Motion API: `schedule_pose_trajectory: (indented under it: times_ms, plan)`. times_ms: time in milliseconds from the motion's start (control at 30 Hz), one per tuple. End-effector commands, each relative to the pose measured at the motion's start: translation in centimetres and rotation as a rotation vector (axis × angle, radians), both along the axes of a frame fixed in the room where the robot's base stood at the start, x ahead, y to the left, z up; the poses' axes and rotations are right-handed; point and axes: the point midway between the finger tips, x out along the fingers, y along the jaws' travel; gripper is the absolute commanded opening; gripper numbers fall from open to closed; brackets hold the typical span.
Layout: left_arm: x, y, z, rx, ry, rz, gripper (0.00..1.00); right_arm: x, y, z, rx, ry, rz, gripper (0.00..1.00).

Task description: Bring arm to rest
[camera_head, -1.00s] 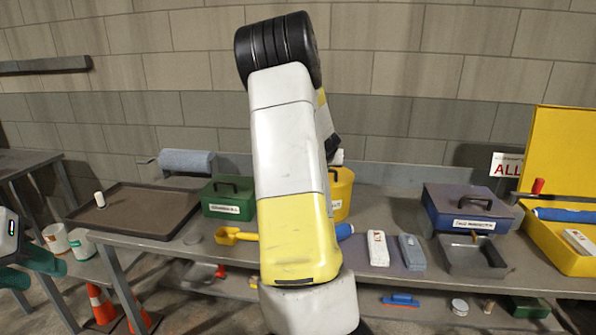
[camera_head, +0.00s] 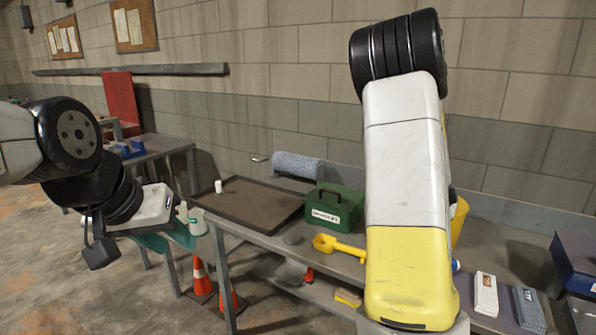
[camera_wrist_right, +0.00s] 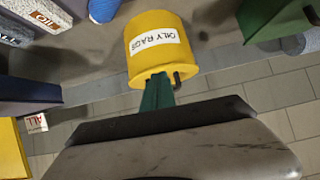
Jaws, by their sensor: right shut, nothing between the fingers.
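My left arm comes in from the left in the head view, and its gripper (camera_head: 168,241) hangs in front of the left tables. Its teal fingers look spread apart, with nothing visible between them. My right arm stands upright in front of the bench, and its gripper is hidden behind it in the head view. In the right wrist view the teal fingers of my right gripper (camera_wrist_right: 157,94) are together and empty. They overlap the lower edge of the yellow OILY RAGS can (camera_wrist_right: 155,42) in the picture; I cannot tell whether they touch it.
The bench carries a dark tray (camera_head: 247,204), a green toolbox (camera_head: 334,208), a yellow scoop (camera_head: 338,247) and small boxes (camera_head: 486,294). Orange cones (camera_head: 200,275) stand below its left end. Open floor (camera_head: 60,285) lies at the lower left.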

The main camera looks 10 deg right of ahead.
Motion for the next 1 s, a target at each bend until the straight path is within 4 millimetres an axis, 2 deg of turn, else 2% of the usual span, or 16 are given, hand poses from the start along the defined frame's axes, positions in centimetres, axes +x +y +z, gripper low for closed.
schedule_pose_trajectory:
  times_ms: [67, 167, 267, 367, 500, 567, 700, 800, 900, 1000]
  plan:
    - [0.0, 0.0, 0.0, 0.000, 0.000, 0.000, 0.36, -0.3, 1.4, 0.1, 0.048, 0.003, 0.004, 0.00]
    - [0.0, 0.0, 0.0, 0.000, 0.000, 0.000, 0.36, -1.1, 4.8, 0.3, 0.142, 0.027, 0.032, 0.00]
    - [0.0, 0.0, 0.0, 0.000, 0.000, 0.000, 0.36, -2.3, 9.6, 1.5, 0.243, 0.062, 0.097, 0.00]
    - [0.0, 0.0, 0.0, 0.000, 0.000, 0.000, 0.36, -3.9, 14.6, 3.5, 0.320, 0.097, 0.195, 0.00]
    - [0.0, 0.0, 0.0, 0.000, 0.000, 0.000, 0.36, -7.5, 21.5, 7.2, 0.378, 0.146, 0.363, 0.00]
    - [0.0, 0.0, 0.0, 0.000, 0.000, 0.000, 0.36, -9.6, 24.2, 8.9, 0.382, 0.167, 0.443, 0.00]
    - [0.0, 0.0, 0.0, 0.000, 0.000, 0.000, 0.36, -15.1, 29.7, 12.0, 0.351, 0.219, 0.623, 0.00]
    - [0.0, 0.0, 0.0, 0.000, 0.000, 0.000, 0.36, -18.8, 32.3, 13.3, 0.307, 0.258, 0.724, 0.00]
    - [0.0, 0.0, 0.0, 0.000, 0.000, 0.000, 0.36, -21.5, 34.0, 13.8, 0.268, 0.290, 0.790, 0.00]
    - [0.0, 0.0, 0.0, 0.000, 0.000, 0.000, 0.36, -23.1, 34.8, 13.9, 0.242, 0.310, 0.825, 0.00]
